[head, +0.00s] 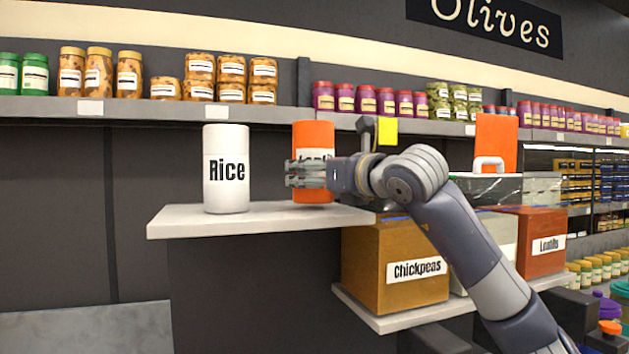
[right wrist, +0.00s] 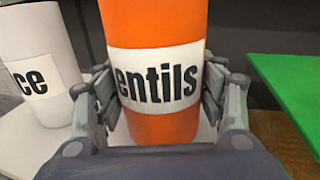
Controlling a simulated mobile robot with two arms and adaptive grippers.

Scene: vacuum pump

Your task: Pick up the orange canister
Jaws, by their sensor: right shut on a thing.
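The orange canister (head: 314,135) has a white label, read as "entils" in the right wrist view (right wrist: 155,25). It is upright at the shelf (head: 200,227), to the right of the white Rice canister (head: 226,180). My right gripper (head: 300,174) is shut on the orange canister, with a finger on each side of it in the right wrist view (right wrist: 160,100). The canister's base looks at or very near the shelf surface; I cannot tell if it touches. My left gripper is not in view.
The Rice canister also shows close to the left finger in the right wrist view (right wrist: 40,60). A brown Chickpeas box (head: 375,260) and an orange-brown box (head: 542,243) stand on a lower shelf at the right. A long shelf (head: 150,110) with several jars runs behind and above.

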